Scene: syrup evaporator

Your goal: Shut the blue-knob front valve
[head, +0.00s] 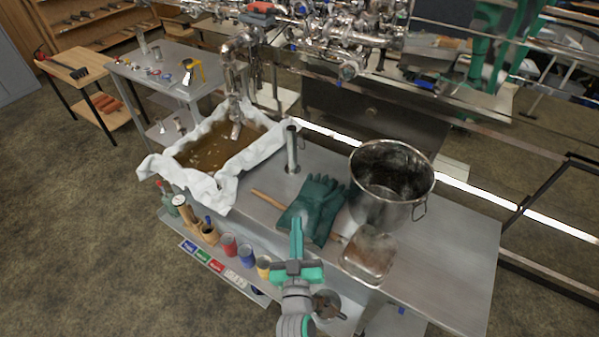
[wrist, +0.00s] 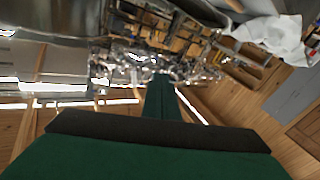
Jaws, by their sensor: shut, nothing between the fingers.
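Metal pipework with several valves runs across the back of the head view. A small round bluish knob (head: 348,71) shows on its front side; it is too small to tell for sure whether it is the blue-knob front valve, or how far it is turned. My gripper (head: 296,222) is shut and empty. It appears in front of the green gloves in the picture, well apart from the pipework. In the wrist view my shut fingers (wrist: 160,92) point toward blurred, shiny pipework (wrist: 150,62), and no blue knob can be made out there.
A steel table holds green gloves (head: 318,200), a large steel pot (head: 390,215), a metal pan (head: 369,258) and an upright pipe (head: 292,150). A cloth-lined basin (head: 165,165) of brown liquid stands left. Coloured cups line the front shelf (head: 180,228).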

